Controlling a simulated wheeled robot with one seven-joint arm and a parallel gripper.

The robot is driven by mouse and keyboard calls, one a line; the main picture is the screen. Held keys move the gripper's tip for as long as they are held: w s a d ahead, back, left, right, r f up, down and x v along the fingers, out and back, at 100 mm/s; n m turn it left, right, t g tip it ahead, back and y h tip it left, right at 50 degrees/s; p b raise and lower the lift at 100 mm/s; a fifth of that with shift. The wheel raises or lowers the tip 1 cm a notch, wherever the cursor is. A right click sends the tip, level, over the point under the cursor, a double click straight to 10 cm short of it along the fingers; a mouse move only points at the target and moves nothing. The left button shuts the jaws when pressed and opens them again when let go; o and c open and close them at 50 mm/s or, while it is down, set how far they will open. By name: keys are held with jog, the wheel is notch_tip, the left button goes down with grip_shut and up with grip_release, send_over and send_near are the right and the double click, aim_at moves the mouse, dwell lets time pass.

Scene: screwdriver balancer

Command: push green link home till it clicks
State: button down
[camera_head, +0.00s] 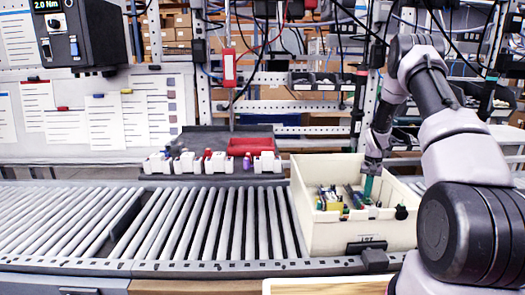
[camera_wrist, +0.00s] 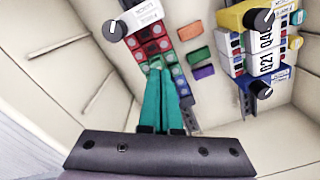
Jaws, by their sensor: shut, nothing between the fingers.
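My gripper (camera_wrist: 163,76) points down into the cream bin, its two teal fingers together and empty. In the head view my gripper (camera_head: 368,196) is inside the bin. The fingertips are at a row of red, green and blue blocks (camera_wrist: 151,44) on a rail. A green piece (camera_wrist: 156,62) in that row shows right at the tips, partly hidden by them; whether they touch it I cannot tell. A separate small green bar (camera_wrist: 197,55) lies to the right, between an orange bar (camera_wrist: 190,31) and a purple bar (camera_wrist: 205,72). I cannot tell how deep any green piece is seated.
The bin (camera_head: 345,237) stands on the roller conveyor (camera_head: 210,225). White and yellow modules with black knobs (camera_wrist: 262,62) stand to the right of the fingers. A labelled white module (camera_wrist: 140,14) is at the row's far end. The bin floor at left is clear.

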jog(key=shift+s+f, duration=0.25)
jog(key=shift+f, duration=0.15)
jog(key=shift+w+r, duration=0.2)
jog(key=shift+r, duration=2.4)
jog(key=shift+s, duration=0.1)
